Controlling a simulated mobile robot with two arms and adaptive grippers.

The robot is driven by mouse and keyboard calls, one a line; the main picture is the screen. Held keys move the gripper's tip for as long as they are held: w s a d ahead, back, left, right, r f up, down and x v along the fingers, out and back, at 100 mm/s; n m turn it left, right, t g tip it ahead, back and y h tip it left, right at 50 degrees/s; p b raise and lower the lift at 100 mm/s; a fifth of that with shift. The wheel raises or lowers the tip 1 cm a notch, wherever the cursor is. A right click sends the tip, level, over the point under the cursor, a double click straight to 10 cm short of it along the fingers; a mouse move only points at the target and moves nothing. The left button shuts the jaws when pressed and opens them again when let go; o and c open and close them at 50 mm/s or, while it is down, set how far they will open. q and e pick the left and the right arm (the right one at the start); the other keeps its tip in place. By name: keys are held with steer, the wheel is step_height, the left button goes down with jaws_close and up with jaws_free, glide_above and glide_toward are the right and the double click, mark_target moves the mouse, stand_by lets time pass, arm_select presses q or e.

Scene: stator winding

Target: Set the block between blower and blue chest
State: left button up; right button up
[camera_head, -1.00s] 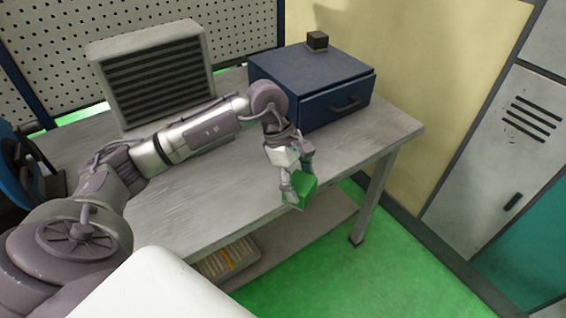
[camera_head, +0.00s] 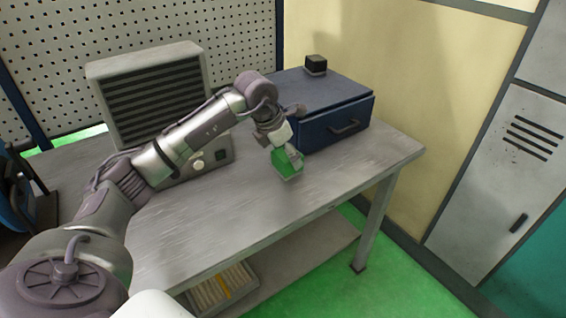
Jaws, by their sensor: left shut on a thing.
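The green block (camera_head: 287,165) is in my left gripper (camera_head: 289,156), which is shut on it above the table in front of the blue chest. Whether the block touches the tabletop, I cannot tell. The blower (camera_head: 150,85) is a pale box with a dark slatted grille at the back left of the table. My left arm crosses in front of its lower part. The blue chest (camera_head: 350,112) with a drawer handle stands at the back right. My arm's wrist hides its left side and most of the gap between it and the blower. My right gripper is not in view.
The grey table (camera_head: 235,215) has free room in front of the blower and chest. A small dark cube (camera_head: 316,65) sits on the chest. A blue round thing (camera_head: 14,195) stands at the left edge. A tray (camera_head: 222,290) lies on the lower shelf. Grey lockers (camera_head: 490,180) stand at the right.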

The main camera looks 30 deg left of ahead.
arm_select(q)
steer(key=w+a+f, duration=0.2)
steer(key=shift+w+a+f, duration=0.2)
steer(key=shift+w+a, duration=0.1)
steer(key=shift+a, duration=0.1)
step_height(320, 180, down, 3)
steer(key=shift+p, duration=0.7)
steer(key=shift+f, duration=0.45)
steer(key=o, duration=1.5)
steer(key=shift+s+f, duration=0.1)
steer(key=shift+r, duration=0.2)
steer(key=b+v, duration=0.1)
steer(key=v, duration=1.1)
steer(key=shift+s+a+f, duration=0.1)
steer(key=shift+f, duration=0.05)
